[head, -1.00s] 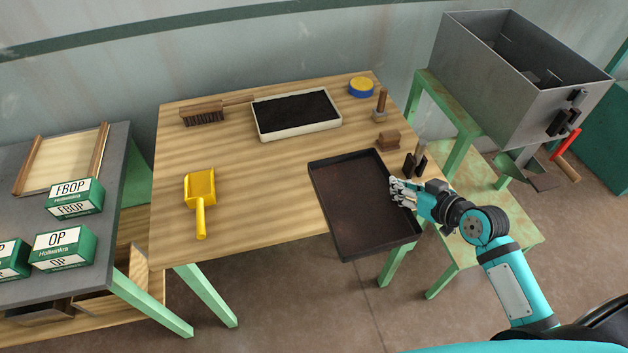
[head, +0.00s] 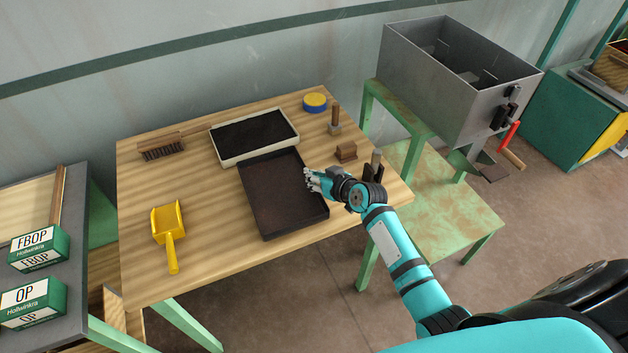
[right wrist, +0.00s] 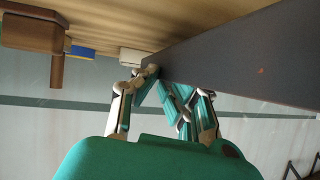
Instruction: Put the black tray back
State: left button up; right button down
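The black tray (head: 284,203) is a shallow dark rectangle over the front right part of the wooden table. Its far edge is close to the white-rimmed tray with black contents (head: 214,146). My right gripper (head: 312,180) is at the black tray's right edge, with its fingers closed on the rim. In the right wrist view the tray's dark side (right wrist: 235,65) runs past the fingers (right wrist: 158,85). I cannot tell whether the tray rests fully on the table or hangs just above it. My left gripper is out of view.
On the table (head: 215,245) are a yellow scoop (head: 167,225), a brush (head: 162,150), a blue-yellow tin (head: 315,103), a stamp (head: 335,122) and a brown block (head: 346,151). Dark-handled tools (head: 374,168) stand close to my right wrist. A metal hopper (head: 440,95) stands at right.

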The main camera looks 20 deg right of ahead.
jog(key=shift+f, duration=1.2)
jog(key=c, duration=1.5)
grip_release()
jog(key=shift+s+d, duration=0.1)
jog(key=shift+s, duration=0.05)
jog(key=v, duration=1.2)
